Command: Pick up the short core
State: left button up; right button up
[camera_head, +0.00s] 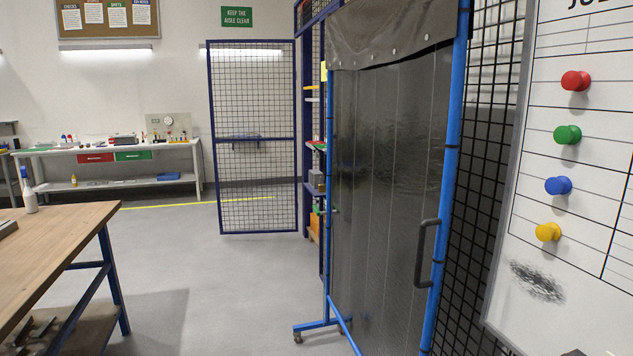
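No short core shows that I can make out in the head view. Neither of my grippers is clearly in view. A small dark shape at the bottom right edge is too cut off to tell what it is.
A wooden workbench (65,240) stands at the left. A blue-framed curtain screen (390,170) on casters stands close at right, beside a whiteboard (575,200) with coloured magnets. A mesh gate (253,110) and a white bench (110,150) are behind. The middle floor (220,270) is clear.

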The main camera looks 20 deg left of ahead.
aim_at(314, 175)
jog(key=i+j+u, duration=1.3)
jog(key=i, duration=0.2)
jog(key=i+z, duration=0.15)
jog(key=i, duration=3.1)
jog(key=i+z, duration=0.45)
jog(key=i+j+z, duration=0.3)
jog(key=i+z, duration=0.15)
jog(key=i+j+z, duration=0.35)
jog(key=z, duration=0.15)
jog(key=i, duration=0.05)
